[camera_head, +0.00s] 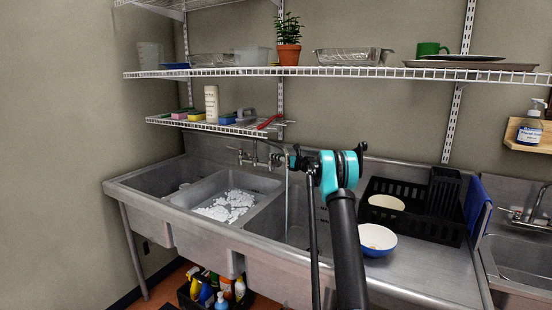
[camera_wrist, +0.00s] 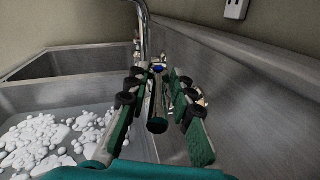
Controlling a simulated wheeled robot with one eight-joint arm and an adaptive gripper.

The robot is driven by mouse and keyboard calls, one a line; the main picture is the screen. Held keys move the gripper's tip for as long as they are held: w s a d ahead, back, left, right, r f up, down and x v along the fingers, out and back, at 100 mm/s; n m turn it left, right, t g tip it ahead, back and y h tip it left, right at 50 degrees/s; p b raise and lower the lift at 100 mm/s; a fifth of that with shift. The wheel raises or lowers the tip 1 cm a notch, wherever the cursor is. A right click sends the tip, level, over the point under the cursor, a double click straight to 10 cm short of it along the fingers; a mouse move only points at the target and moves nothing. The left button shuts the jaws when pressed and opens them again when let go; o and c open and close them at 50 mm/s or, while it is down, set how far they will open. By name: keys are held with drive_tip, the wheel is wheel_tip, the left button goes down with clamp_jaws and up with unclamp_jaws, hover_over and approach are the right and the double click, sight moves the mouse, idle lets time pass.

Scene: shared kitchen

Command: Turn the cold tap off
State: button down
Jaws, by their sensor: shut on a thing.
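The cold tap (camera_wrist: 157,118) shows in the wrist view as a metal lever with a blue mark at its far end. It lies between the two fingers of my gripper (camera_wrist: 160,80), which are closed in around it. The tap's spout (camera_wrist: 144,28) rises behind it. In the head view my gripper (camera_head: 298,159) is at the back of the sink, right of the other tap handle (camera_head: 242,157). My arm partly hides the cold tap there. A thin stream of water (camera_head: 287,205) falls into the basin below.
A black dish rack (camera_head: 418,215) and a blue-and-white bowl (camera_head: 377,239) stand on the right drainboard. A wire shelf (camera_head: 225,128) with sponges and a bottle hangs above the sink at left.

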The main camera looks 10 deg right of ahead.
drive_tip(key=shift+w+d+r+n+g+y, duration=0.1)
drive_tip(key=shift+w+n+g+y, duration=0.1)
drive_tip(key=shift+n+g+y, duration=0.65)
drive_tip(key=shift+w+n+g+y, duration=0.2)
drive_tip(key=shift+n+g+y, duration=0.55)
drive_tip(key=shift+g, duration=0.1)
drive_tip(key=c, duration=1.6)
unclamp_jaws()
drive_tip(key=v, duration=1.2)
